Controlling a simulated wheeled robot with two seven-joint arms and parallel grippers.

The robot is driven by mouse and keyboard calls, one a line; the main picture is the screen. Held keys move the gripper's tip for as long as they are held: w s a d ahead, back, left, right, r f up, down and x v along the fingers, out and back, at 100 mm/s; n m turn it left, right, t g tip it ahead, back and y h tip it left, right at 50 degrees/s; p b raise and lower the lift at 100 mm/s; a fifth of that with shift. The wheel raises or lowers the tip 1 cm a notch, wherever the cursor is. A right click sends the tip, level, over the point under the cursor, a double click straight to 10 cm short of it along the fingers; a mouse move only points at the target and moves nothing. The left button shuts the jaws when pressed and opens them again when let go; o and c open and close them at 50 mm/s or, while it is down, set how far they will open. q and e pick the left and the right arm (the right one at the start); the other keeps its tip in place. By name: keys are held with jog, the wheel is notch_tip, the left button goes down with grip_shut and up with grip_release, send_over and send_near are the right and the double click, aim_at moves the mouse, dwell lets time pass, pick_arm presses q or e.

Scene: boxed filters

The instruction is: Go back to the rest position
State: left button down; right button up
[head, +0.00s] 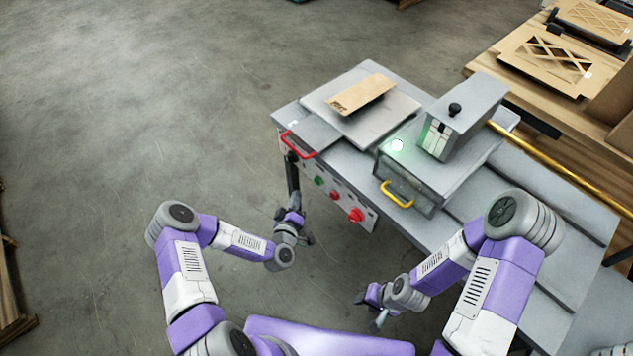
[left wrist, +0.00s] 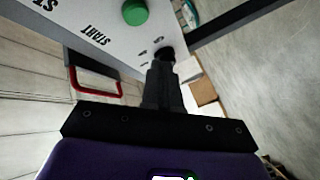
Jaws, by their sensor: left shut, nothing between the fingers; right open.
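My left gripper (head: 291,208) is low in front of the machine table, left of its control panel (head: 335,195), and is shut and empty. In the left wrist view its closed fingers (left wrist: 164,68) point toward the panel, close to the green button (left wrist: 134,11) and the START label; I cannot tell whether they touch the panel. My right gripper (head: 372,308) is open and empty, in front of the table's lower edge, over the floor. Both arms are bent at the elbows, with the forearms pointing inward.
The machine table (head: 459,225) carries a grey box unit (head: 436,160) with a yellow handle (head: 397,195) and a cardboard piece (head: 361,94) on a flat plate. A red handle (head: 297,146) and red button (head: 355,215) face me. The floor at left is clear.

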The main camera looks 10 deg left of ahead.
dwell(0.5)
pick_arm(q)
jog(key=s+d+f+m+g+h, duration=0.5)
jog(key=s+d+f+g, duration=0.1)
jog(key=s+d+g, duration=0.25)
jog(key=s+a+m+g+y, duration=0.1)
jog(key=s+g, duration=0.7)
jog(key=s, duration=1)
jog(key=shift+a+f+m, duration=0.3)
jog(key=shift+f+m, duration=0.1)
jog(key=shift+m, duration=0.2)
